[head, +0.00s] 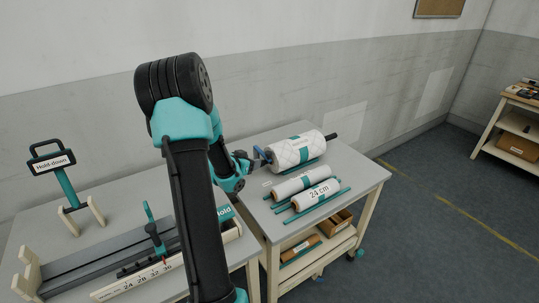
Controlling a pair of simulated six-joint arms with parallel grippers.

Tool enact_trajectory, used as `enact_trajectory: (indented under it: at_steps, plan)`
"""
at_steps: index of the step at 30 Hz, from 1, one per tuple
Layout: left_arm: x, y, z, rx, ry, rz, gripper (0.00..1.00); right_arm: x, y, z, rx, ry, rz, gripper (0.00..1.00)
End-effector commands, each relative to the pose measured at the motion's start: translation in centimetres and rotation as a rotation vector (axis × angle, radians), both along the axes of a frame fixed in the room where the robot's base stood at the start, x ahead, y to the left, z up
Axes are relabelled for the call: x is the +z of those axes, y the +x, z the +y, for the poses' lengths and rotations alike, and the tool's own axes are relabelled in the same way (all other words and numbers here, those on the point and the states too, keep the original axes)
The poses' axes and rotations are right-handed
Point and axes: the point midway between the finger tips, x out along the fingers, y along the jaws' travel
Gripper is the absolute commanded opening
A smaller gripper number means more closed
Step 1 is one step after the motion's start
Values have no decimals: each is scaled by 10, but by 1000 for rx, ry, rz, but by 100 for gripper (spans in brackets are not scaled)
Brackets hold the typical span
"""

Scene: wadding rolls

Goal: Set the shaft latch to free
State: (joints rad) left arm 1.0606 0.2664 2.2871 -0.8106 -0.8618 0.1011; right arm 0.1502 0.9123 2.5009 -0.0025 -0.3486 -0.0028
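A teal plate marked "Hold" (226,212) shows beside my arm at the right end of the left table; my arm hides what adjoins it. I cannot single out the shaft latch with certainty. The large white wadding roll (290,154) lies on the right table, with a dark shaft end (331,137) out of its far side. A small blue part (262,155) stands at its near end. My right gripper (258,163) is at this near end, close to the blue part. Its fingers are too small to tell open from shut. My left gripper is out of view.
Two smaller rolls, one marked "24 cm" (319,193), lie with teal rods on the right table. A "Hold-down" frame (52,161) stands on the left table, behind a grey track with an upright teal lever (152,228) and a numbered scale. Floor at right is clear.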

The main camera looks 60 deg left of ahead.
Motion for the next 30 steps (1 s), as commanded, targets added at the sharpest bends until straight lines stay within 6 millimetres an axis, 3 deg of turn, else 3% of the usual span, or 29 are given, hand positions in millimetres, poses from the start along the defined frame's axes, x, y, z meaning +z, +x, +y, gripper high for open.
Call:
enact_trajectory:
  at_steps: [1, 5, 16, 23, 30]
  plan:
    - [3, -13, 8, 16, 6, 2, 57, 0, 0, 0, 0, 0, 0, 43]
    - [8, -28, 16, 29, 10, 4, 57, 0, 0, 0, 0, 0, 0, 43]
    - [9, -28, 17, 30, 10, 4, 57, 0, 0, 0, 0, 0, 0, 43]
    - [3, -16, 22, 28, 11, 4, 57, 0, 0, 0, 0, 0, 0, 43]
    - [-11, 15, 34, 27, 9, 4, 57, 0, 0, 0, 0, 0, 0, 43]
